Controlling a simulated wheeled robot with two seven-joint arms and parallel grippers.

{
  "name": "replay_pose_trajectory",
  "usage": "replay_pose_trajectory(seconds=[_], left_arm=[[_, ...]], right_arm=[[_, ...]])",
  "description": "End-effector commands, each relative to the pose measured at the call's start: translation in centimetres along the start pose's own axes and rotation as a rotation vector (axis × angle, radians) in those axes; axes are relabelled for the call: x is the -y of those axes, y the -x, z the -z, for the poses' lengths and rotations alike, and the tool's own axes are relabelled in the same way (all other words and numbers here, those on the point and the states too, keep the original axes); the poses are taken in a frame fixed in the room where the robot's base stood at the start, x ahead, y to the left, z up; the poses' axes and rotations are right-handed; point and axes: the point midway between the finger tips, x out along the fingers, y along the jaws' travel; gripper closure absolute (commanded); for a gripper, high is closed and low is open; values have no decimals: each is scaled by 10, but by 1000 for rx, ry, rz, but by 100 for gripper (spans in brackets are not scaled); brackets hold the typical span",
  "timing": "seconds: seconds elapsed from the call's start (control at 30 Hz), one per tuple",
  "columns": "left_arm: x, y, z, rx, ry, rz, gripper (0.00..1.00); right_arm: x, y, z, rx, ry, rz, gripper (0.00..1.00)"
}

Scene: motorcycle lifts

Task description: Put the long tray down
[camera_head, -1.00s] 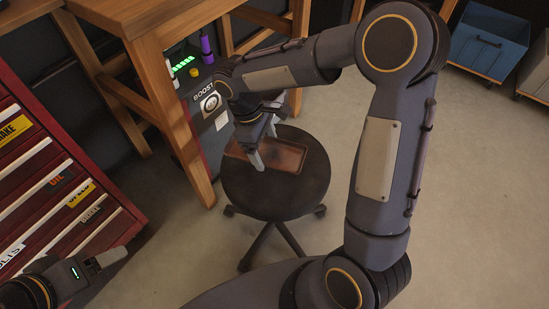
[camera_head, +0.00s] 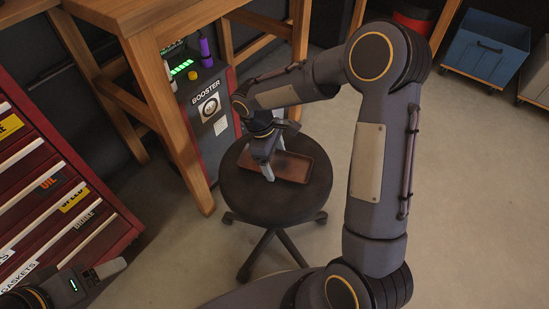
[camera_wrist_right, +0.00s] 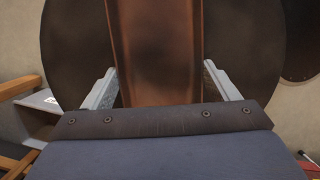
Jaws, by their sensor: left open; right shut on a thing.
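The long tray (camera_head: 293,167) is brown, shallow and rectangular. It lies flat over the round dark seat of a stool (camera_head: 280,207); whether it touches the seat is hard to tell. My right gripper (camera_head: 267,172) points down at the tray's near side and is shut on it. In the right wrist view the tray (camera_wrist_right: 157,60) runs lengthwise away between the two pale fingers of the gripper (camera_wrist_right: 165,90), with the dark seat beneath. My left gripper (camera_head: 107,270) is open and empty at the bottom left, far from the tray.
A red drawer cabinet (camera_head: 50,190) stands at the left. A wooden bench (camera_head: 150,85) and a booster unit (camera_head: 212,115) stand behind the stool. A blue bin (camera_head: 487,45) is at the back right. The floor right of my right arm is clear.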

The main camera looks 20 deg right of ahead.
Motion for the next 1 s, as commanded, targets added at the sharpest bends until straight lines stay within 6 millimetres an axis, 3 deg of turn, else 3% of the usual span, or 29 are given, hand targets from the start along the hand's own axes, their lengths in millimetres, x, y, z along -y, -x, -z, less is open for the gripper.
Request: replay_pose_trajectory(seconds=[0.07, 0.1, 0.23, 0.57, 1.0], left_arm=[[1, -2, -1, 0, 0, 0, 30], [1, -1, -1, 0, 0, 0, 30], [0, -1, 0, 0, 0, 0, 30], [-1, 3, 1, 0, 0, 0, 30], [-13, 28, 14, 0, 0, 0, 30]], right_arm=[[0, -3, 1, 0, 0, 0, 48], [0, -3, 1, 0, 0, 0, 17], [0, -3, 1, 0, 0, 1, 0], [0, 6, 0, -1, 0, -1, 0], [0, 94, 0, -2, 0, -1, 0]])
